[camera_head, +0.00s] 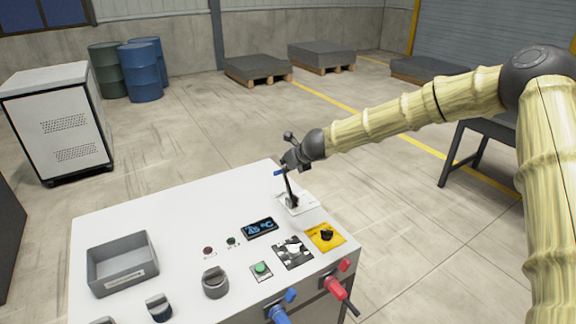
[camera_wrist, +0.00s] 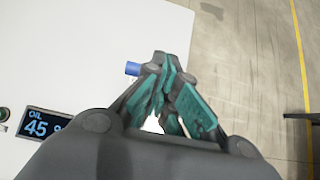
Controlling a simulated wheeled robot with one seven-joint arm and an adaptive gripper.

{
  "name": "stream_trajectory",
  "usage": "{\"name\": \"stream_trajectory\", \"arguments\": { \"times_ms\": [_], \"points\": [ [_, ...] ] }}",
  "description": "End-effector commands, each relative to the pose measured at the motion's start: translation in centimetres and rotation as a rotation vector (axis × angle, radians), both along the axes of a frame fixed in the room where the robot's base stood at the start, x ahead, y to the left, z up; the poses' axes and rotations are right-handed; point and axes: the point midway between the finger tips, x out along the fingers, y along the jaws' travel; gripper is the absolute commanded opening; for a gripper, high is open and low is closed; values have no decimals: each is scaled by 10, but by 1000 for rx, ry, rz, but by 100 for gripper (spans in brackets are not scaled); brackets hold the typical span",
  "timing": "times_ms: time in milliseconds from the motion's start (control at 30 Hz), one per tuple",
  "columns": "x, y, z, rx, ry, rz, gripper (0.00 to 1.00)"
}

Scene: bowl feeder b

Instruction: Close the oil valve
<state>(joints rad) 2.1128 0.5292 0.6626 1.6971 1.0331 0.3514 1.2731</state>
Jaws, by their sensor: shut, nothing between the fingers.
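My gripper (camera_head: 284,170) is above the far right part of the white console top. Its fingertips (camera_wrist: 162,62) are together with nothing held between them. A dark upright lever (camera_head: 291,194) stands on a small pale plate right below my gripper. A small blue piece (camera_wrist: 132,68) sticks out to the left beside the fingertips; it also shows in the head view (camera_head: 279,172). I cannot tell whether my fingers touch it. A blue-handled valve (camera_head: 280,312) and a red-handled valve (camera_head: 338,288) are on the console's front. No label shows which one is the oil valve.
The white console (camera_head: 170,215) carries a grey bin (camera_head: 122,265), a display (camera_head: 260,229) that reads OIL 45 in the wrist view (camera_wrist: 43,125), a green button (camera_head: 261,268) and a black knob on a yellow plate (camera_head: 326,235). Barrels (camera_head: 145,70) and a cabinet (camera_head: 60,120) stand behind.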

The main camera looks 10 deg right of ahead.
Motion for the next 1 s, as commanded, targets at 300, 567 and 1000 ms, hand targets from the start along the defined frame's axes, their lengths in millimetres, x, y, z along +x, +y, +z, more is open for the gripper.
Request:
{"name": "stream_trajectory", "arguments": {
  "times_ms": [300, 567, 1000],
  "points": [
    [-1, 0, 3, 0, 0, 0, 0],
    [-15, -2, 31, 1, 0, 9, 0],
    [-15, -2, 86, 0, -2, 9, 0]
  ]
}}
